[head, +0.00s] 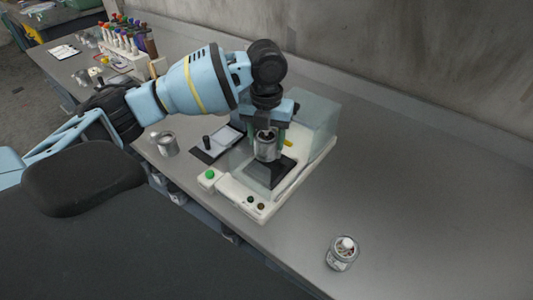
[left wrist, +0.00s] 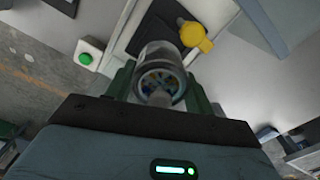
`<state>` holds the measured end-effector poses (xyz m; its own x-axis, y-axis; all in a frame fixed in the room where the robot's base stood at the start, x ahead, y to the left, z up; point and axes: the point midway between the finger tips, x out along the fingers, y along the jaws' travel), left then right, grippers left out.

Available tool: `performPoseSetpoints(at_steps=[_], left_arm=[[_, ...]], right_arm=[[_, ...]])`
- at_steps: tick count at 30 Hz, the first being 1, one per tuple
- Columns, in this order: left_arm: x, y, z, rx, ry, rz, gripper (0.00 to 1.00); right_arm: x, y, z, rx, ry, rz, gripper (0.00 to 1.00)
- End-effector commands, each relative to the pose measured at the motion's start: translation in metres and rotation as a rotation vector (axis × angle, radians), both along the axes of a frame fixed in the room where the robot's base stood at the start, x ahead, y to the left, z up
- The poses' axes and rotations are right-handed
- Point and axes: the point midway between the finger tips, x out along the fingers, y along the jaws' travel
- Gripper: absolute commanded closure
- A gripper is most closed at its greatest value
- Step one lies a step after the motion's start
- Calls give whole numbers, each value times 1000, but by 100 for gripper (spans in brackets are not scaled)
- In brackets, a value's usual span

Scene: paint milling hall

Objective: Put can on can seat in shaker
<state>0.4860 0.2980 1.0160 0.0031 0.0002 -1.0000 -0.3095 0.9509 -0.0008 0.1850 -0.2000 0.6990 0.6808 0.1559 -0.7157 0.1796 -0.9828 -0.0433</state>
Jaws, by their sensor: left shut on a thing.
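The shaker (head: 226,190) has a white base, a green button, small dark knobs and a clear cover set back. Its black can seat (head: 270,173) is just below the held can; I cannot tell whether they touch. The yellow knob (left wrist: 193,34) is close beside the can. My right gripper is out of view.
Another metal cup (head: 165,144) stands left of the shaker, beside a dark-edged flat device (head: 218,142). A jar with a white top (head: 342,253) stands front right. A rack of coloured-topped bottles (head: 124,38) is far left. The bench right of the shaker is mostly clear.

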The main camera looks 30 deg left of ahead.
Motion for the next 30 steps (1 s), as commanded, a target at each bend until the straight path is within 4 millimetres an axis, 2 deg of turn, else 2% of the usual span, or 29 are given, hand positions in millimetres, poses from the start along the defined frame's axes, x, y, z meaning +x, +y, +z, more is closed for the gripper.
performPoseSetpoints(at_steps=[6,10,25,26,30], left_arm=[[-1,0,-37,1,7,1,74],[-1,0,-52,1,3,0,74],[0,0,-61,1,1,0,74],[0,0,-61,0,2,0,44],[0,0,-61,0,2,0,26]], right_arm=[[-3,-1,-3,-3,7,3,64],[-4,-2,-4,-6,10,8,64],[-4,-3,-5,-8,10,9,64],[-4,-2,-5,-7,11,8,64],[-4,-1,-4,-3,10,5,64]])
